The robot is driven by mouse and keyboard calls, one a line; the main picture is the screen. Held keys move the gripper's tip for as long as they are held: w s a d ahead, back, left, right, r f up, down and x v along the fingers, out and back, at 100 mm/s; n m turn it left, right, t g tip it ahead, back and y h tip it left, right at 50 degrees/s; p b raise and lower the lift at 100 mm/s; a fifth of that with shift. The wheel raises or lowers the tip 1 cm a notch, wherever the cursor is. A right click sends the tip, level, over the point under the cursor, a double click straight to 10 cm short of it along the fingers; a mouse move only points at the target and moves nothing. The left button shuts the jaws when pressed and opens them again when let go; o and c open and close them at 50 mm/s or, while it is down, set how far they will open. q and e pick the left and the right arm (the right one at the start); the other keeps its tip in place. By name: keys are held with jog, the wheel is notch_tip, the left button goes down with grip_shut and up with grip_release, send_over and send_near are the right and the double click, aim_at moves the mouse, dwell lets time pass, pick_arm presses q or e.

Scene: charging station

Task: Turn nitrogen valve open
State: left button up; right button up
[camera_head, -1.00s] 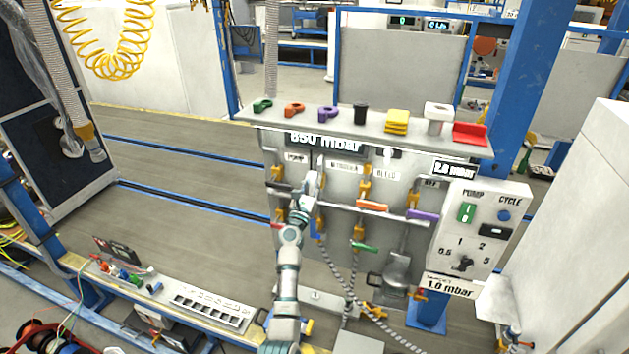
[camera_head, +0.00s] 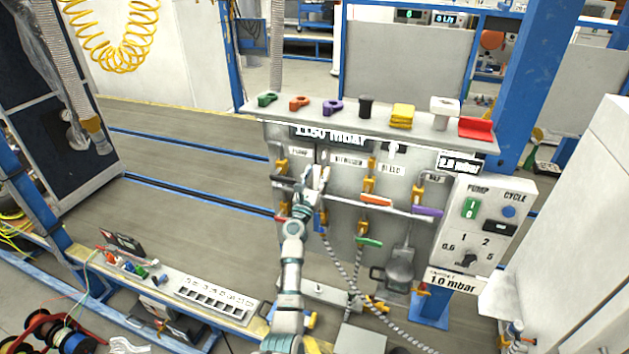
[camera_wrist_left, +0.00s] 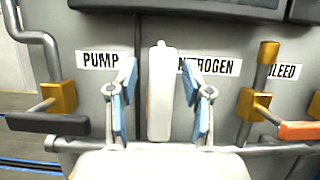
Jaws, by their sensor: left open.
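My left gripper (camera_head: 318,178) is at the valve panel, fingers open. In the left wrist view its two blue-padded fingers (camera_wrist_left: 160,100) stand apart on either side of a pale upright valve handle (camera_wrist_left: 160,92), with gaps on both sides. The handle's top also shows in the head view (camera_head: 325,158). My right gripper is not in view.
Left of the handle is the black pump handle (camera_wrist_left: 48,124); right is the orange bleed handle (camera_wrist_left: 299,130). A purple handle (camera_head: 427,211) sits farther right, a green one (camera_head: 369,242) below. The panel display (camera_head: 330,137) reads about 1150 mbar. A shelf (camera_head: 285,113) tops the panel.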

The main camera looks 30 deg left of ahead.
pick_arm(q)
jog(key=v, duration=1.1)
jog(key=shift+s+f, duration=0.2)
jog(key=shift+s, duration=0.15)
jog(key=shift+d, duration=0.1)
